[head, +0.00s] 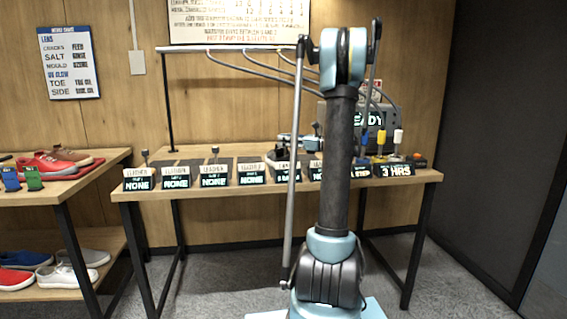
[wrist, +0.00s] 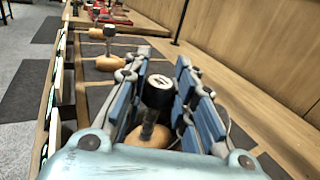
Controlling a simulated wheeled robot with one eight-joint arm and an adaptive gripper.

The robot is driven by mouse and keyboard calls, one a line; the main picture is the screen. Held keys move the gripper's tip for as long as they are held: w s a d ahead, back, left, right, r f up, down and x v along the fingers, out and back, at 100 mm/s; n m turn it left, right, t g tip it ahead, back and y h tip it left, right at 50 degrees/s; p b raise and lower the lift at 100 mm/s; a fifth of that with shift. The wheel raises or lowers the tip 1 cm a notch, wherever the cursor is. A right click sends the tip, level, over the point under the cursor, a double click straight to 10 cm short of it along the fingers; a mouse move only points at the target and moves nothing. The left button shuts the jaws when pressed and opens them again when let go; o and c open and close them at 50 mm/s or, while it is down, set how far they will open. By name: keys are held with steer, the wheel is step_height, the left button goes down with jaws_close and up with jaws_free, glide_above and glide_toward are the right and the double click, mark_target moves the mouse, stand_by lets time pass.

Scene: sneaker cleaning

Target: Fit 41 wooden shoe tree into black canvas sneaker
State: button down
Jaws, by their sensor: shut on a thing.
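In the wrist view my gripper (wrist: 160,76) is shut on a wooden shoe tree (wrist: 158,92). The tree has a black knob with a white mark, a dark stem and a rounded wooden part below, between the blue finger pads. Its size number cannot be read. In the head view my gripper (head: 298,140) is small, over the workbench, and partly behind my arm. I cannot make out the black canvas sneaker in either view. My arm and fingers hide part of the bench.
The workbench (head: 222,188) has dark mats and several labelled displays (head: 176,178) along its front edge. More knobbed wooden trees (wrist: 106,62) stand farther along it. A grey machine (head: 388,120) stands at the back right. A rack at left holds red sneakers (head: 42,166) and others below.

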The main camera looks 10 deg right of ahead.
step_height(320, 180, up, 10)
steer(key=shift+f, duration=0.1)
steer(key=shift+s+a+f+m+t+h, duration=0.1)
steer(key=shift+s+f+m+t+h, duration=0.1)
steer(key=shift+f+m+t+h, duration=0.35)
steer(key=shift+s+d+f+m+t+h, duration=0.1)
steer(key=shift+s+f+m+t, duration=0.25)
steer(key=shift+f, duration=0.35)
steer(key=shift+s+a+f+m+t+h, duration=0.1)
steer(key=shift+f+m+t+h, duration=0.15)
steer(key=shift+f+t, duration=0.35)
steer(key=shift+f, duration=3)
stand_by(1.1)
steer(key=c, duration=1.3)
jaws_free()
steer(key=shift+s, duration=0.1)
steer(key=v, duration=1.2)
